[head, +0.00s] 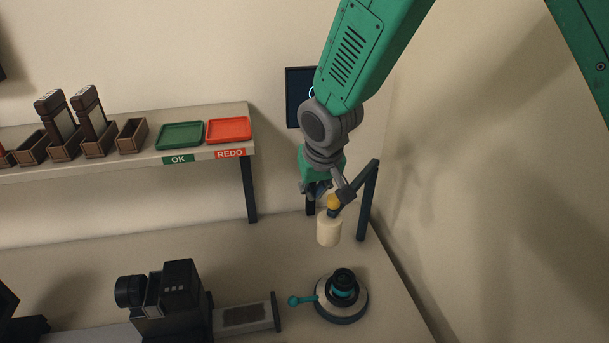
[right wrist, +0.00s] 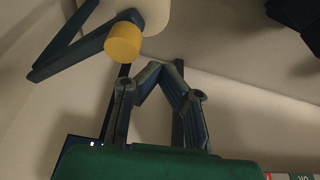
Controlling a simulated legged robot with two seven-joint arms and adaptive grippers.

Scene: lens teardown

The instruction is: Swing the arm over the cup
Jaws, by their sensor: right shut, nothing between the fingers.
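A dark swing arm (head: 368,190) on an upright post stands at the right of the table. It carries a cream cylinder (head: 329,230) with a yellow knob (head: 333,201) on top. In the right wrist view the yellow knob (right wrist: 123,42), cream cylinder (right wrist: 148,12) and dark arm (right wrist: 75,42) are at upper left. The cup (head: 342,296) is a round base holding a dark and teal part, with a teal lever; it stands in front of the cylinder. My right gripper (head: 318,190) is shut and empty beside the knob; its fingertips (right wrist: 160,67) meet. My left gripper is out of view.
A black device (head: 165,300) with a grey slide (head: 245,317) stands left of the cup. A shelf (head: 205,162) at the back left bears a green tray (head: 180,135), a red tray (head: 228,130) and several wooden boxes. A dark screen (head: 298,95) is behind my right arm.

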